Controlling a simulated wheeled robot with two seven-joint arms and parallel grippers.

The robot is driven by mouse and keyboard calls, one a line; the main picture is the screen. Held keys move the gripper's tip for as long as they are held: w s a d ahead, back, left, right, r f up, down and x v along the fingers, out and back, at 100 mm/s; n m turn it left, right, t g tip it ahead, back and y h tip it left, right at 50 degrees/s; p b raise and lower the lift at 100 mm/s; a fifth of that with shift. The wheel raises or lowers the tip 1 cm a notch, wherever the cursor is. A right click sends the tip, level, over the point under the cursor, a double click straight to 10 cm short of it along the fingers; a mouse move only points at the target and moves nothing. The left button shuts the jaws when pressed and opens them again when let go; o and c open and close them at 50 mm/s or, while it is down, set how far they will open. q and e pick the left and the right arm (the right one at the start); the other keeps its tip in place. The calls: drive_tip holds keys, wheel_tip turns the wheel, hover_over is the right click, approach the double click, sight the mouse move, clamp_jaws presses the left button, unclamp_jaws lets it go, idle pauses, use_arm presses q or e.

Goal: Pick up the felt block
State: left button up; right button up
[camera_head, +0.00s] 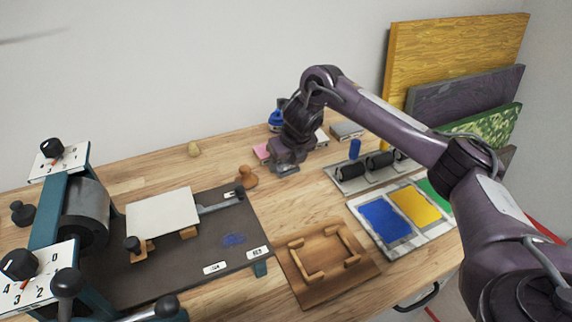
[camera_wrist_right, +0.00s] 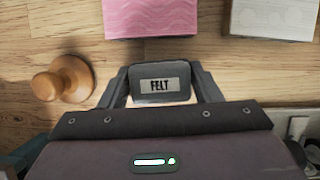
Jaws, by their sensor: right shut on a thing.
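The felt block (camera_wrist_right: 158,86) is a dark grey block with a pale label reading FELT. In the right wrist view it sits between the two fingers of my right gripper (camera_wrist_right: 160,88), which is shut on it. In the head view the grey block (camera_head: 287,169) shows just below the right gripper (camera_head: 288,160), at the back middle of the wooden table. I cannot tell whether the block touches the table. My left gripper is not in view.
A pink block (camera_wrist_right: 150,17) and a pale block (camera_wrist_right: 272,18) lie beyond the gripper. A wooden knob (camera_head: 246,177) stands left. A press bed (camera_head: 110,270), a wooden frame board (camera_head: 325,265), an ink tray (camera_head: 385,222) and rollers (camera_head: 365,168) surround it.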

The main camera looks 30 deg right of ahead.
drive_tip(key=shift+r, duration=0.1)
wheel_tip(320, 180, up, 20)
drive_tip(key=p, duration=0.8)
drive_tip(key=o, duration=0.4)
drive_tip(key=shift+c, duration=1.4)
drive_tip(key=shift+p, duration=0.3)
